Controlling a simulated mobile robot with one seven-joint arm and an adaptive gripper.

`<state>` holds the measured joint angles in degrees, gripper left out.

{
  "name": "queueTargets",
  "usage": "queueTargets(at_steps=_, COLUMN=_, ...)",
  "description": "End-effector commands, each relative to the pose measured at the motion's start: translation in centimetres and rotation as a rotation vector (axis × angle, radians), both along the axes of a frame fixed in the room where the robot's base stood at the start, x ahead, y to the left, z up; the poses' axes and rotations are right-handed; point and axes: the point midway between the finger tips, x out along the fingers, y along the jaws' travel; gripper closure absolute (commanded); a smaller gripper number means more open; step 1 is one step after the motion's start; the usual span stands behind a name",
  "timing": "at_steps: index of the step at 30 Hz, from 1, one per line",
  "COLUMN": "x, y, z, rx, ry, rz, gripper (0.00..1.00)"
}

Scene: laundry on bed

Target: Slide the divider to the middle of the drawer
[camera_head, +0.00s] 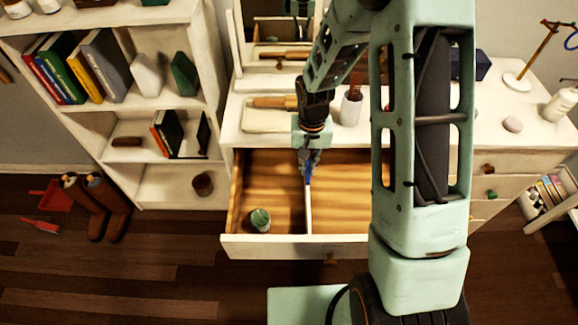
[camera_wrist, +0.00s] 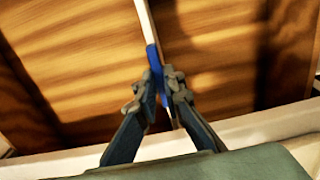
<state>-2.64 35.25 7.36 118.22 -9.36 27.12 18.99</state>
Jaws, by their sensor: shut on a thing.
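The drawer (camera_head: 262,245) is pulled open below the white dresser top. A thin white divider (camera_head: 308,211) stands in it, running front to back, with a blue part on its upper edge. The divider is nearer the drawer's left wall, though my arm hides much of the right side. My gripper (camera_head: 308,168) points down into the drawer at the divider. In the wrist view my gripper (camera_wrist: 160,88) has its fingers closed around the divider's blue part (camera_wrist: 153,60), and the white divider (camera_wrist: 145,20) runs on beyond it.
A small green-topped jar (camera_head: 260,219) stands in the drawer's left compartment. The dresser top holds a brush (camera_head: 275,102), a bottle (camera_head: 351,108) and a pinkish stone (camera_head: 513,124). A white bookshelf (camera_head: 165,185) stands close on the left. The visible floor of the right compartment is bare.

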Motion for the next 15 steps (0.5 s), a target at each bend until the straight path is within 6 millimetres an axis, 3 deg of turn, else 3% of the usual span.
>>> queueTargets(at_steps=3, x=0.0, y=-3.2, z=0.0, rx=0.000, ry=-0.002, rz=-0.007, gripper=1.00)
queueTargets(at_steps=7, x=-0.1, y=-5.5, z=0.0, rx=0.000, ry=-0.002, rz=-0.005, gripper=1.00)
queueTargets(at_steps=15, x=-0.2, y=-6.8, z=0.0, rx=0.000, ry=-0.002, rz=0.000, gripper=1.00)
